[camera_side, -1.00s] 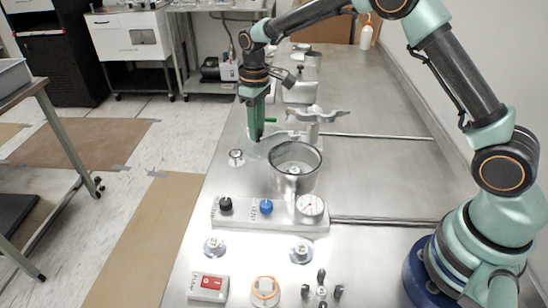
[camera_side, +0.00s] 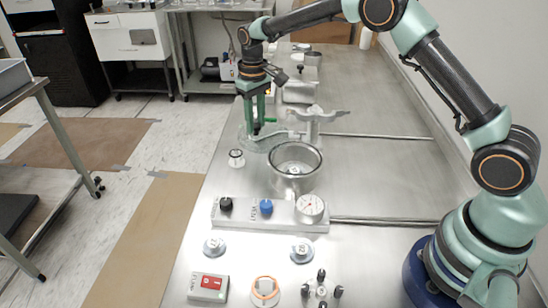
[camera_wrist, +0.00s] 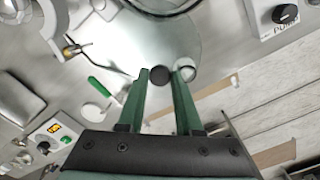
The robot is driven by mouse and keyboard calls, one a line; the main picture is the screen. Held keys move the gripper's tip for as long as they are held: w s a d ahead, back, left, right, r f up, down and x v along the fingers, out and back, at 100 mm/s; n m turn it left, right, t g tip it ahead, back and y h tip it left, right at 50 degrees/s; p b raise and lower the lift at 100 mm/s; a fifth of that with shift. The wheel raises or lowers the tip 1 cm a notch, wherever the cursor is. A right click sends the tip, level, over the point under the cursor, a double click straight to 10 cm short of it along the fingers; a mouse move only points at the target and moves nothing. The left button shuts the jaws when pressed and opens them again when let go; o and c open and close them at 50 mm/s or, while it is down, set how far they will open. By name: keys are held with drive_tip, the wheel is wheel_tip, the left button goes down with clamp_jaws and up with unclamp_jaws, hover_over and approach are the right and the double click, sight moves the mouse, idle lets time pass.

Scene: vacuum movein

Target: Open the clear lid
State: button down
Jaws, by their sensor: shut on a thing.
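The clear lid (camera_side: 270,143) is a see-through disc at the back left of the open metal pot (camera_side: 297,176); its edge is faint, so its tilt is hard to judge. In the wrist view the lid (camera_wrist: 195,40) lies beyond my fingertips, with a dark round knob (camera_wrist: 159,75) between them. My gripper (camera_side: 257,132) points down at the lid, and its green fingers are shut on the knob. In the wrist view my gripper (camera_wrist: 162,74) shows a finger on each side of the knob. The pot's rim (camera_wrist: 165,8) shows at the top edge.
A panel with black and blue knobs and a gauge (camera_side: 310,206) stands in front of the pot. A metal stand with arms (camera_side: 315,122) is behind it. A green-handled part (camera_wrist: 97,86) lies left of my fingers. The bench on the right is clear.

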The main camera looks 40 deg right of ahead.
sight(256, 125)
drive_tip(key=c, duration=0.6)
unclamp_jaws()
drive_tip(key=shift+r, duration=0.2)
drive_tip(key=shift+r, duration=5.95)
